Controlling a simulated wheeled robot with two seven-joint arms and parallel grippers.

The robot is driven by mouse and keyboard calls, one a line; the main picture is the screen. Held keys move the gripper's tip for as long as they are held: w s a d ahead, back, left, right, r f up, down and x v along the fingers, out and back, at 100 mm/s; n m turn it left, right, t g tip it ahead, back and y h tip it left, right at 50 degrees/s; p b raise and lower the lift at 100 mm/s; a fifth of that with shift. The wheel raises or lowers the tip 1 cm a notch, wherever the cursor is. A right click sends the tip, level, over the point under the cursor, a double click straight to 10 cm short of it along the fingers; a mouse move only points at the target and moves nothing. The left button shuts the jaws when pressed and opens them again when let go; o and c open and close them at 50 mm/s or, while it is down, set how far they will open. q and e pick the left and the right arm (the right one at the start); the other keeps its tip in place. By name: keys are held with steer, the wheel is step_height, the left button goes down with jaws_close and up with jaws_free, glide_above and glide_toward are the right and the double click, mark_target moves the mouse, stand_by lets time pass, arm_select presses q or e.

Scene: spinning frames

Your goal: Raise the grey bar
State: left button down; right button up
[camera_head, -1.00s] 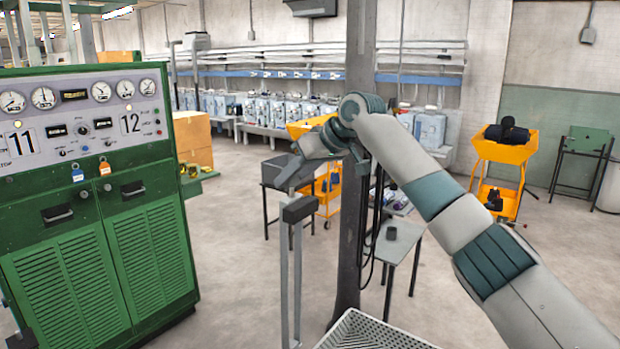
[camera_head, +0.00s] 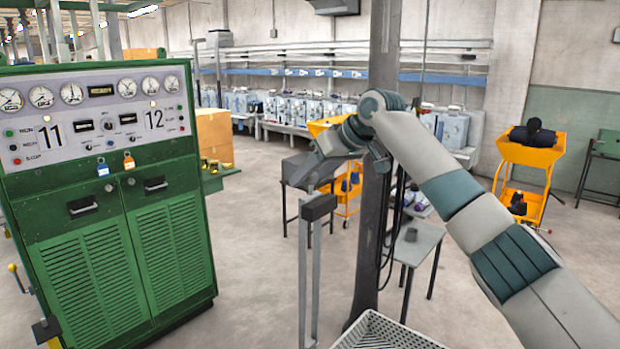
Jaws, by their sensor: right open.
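A dark grey bar (camera_head: 319,207) sits across the top of two thin, light grey upright posts in the middle of the head view. My right gripper (camera_head: 318,172) comes in from the right and is just above the bar in the picture. It is open with nothing seen between its fingers. I cannot tell whether it touches the bar. My left gripper is not in view.
A green control cabinet (camera_head: 115,220) stands at the left. A dark pillar (camera_head: 368,255) rises just right of the posts. A small grey table (camera_head: 415,240) and a white perforated crate (camera_head: 385,335) are at the right. Yellow carts stand farther back.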

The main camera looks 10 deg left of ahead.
steer(key=shift+s+d+r+b, duration=0.2)
steer(key=shift+d+r+b, duration=0.15)
steer(key=shift+d+b, duration=0.05)
steer(key=b+v, duration=0.6)
steer(key=v, duration=0.9)
steer(key=shift+d+r+b, duration=0.2)
steer(key=shift+r+b, duration=0.1)
steer(key=shift+s, duration=0.15)
